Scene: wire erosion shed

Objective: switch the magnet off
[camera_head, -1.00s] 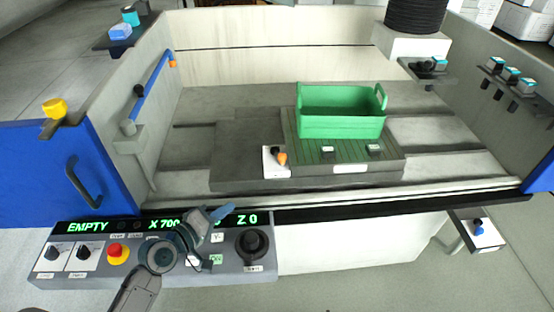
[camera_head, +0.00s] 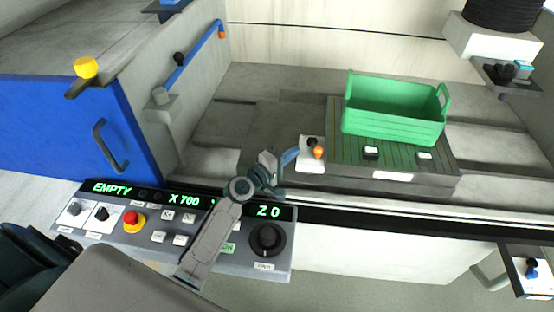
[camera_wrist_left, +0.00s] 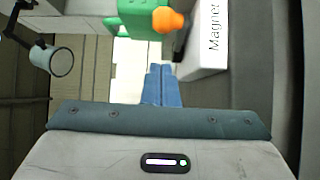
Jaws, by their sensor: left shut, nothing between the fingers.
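The magnet switch is a white box (camera_head: 304,166) with a black pivot and an orange-knobbed lever (camera_head: 317,153), at the left end of the slatted plate. In the left wrist view the box (camera_wrist_left: 210,45) carries the label "Magnet", and the orange knob (camera_wrist_left: 168,19) shows beyond my fingertips. My left gripper (camera_head: 291,157) is shut and empty, its blue fingers just left of the box in the head view. The shut fingers also show in the left wrist view (camera_wrist_left: 160,82). I cannot tell whether they touch the box. My right gripper is not in view.
A green crate (camera_head: 392,125) stands on the slatted plate (camera_head: 345,130) behind the switch. A control panel (camera_head: 190,248) with a red button (camera_head: 131,217) and black dial (camera_head: 267,239) lies below my left arm. The tank's front rail (camera_head: 400,220) runs between panel and plate.

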